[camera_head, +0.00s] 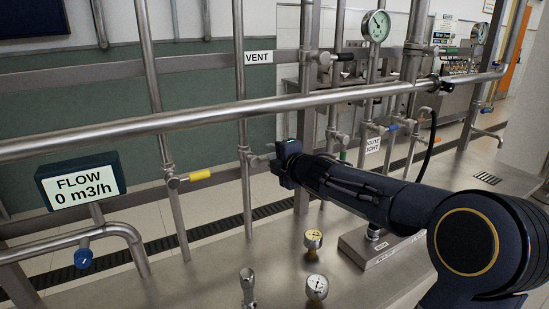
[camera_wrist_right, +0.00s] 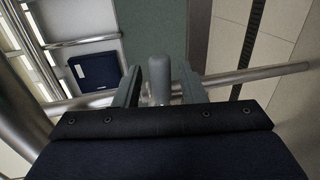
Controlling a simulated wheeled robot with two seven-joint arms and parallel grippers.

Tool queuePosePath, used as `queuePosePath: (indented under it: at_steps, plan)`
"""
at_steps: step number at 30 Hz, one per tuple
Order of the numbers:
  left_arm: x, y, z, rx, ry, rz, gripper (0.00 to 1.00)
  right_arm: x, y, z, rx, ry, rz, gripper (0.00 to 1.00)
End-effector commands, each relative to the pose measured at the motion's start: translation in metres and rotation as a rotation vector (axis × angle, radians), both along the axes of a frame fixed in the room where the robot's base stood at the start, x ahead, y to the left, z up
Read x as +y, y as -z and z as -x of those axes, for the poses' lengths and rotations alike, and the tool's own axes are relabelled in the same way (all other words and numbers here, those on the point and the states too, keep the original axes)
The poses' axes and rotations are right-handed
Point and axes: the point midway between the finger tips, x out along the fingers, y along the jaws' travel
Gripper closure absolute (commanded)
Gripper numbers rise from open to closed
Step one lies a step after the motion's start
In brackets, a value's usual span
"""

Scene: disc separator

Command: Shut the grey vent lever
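The grey vent lever (camera_wrist_right: 159,80) shows in the right wrist view as a rounded grey handle between my right gripper's two fingers, with visible gaps on both sides. In the head view, my right gripper (camera_head: 279,165) is at a vertical pipe (camera_head: 241,110) with a VENT label (camera_head: 259,57) beside its upper part. The lever there is mostly hidden by the gripper, so its exact angle is hard to tell. My right gripper is open around the lever. My left gripper is not in view.
A thick horizontal pipe (camera_head: 190,118) crosses just above my gripper. A yellow-handled valve (camera_head: 200,175) and a flow display (camera_head: 80,186) reading 0 m3/h are to the left. Small gauges (camera_head: 317,287) stand on the metal surface below. A black-handled valve (camera_head: 345,57) is higher right.

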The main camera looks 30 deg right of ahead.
Motion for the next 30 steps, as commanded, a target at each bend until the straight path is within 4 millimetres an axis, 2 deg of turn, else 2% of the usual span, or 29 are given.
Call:
queuePosePath:
  at_steps: [8,11,21,25,30]
  plan:
    - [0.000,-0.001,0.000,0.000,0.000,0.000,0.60,0.000,-0.001,0.003,0.000,0.000,-0.002,0.63]
    - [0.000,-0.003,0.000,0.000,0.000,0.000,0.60,0.000,-0.004,0.014,-0.001,0.002,-0.003,0.63]
    - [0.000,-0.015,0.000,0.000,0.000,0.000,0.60,0.004,-0.016,0.067,-0.001,0.001,0.000,0.63]
    - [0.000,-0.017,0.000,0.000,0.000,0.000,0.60,0.004,-0.016,0.075,0.000,0.000,-0.001,0.63]
    - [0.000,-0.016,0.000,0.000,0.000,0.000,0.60,0.005,-0.015,0.077,0.001,0.000,-0.001,0.63]
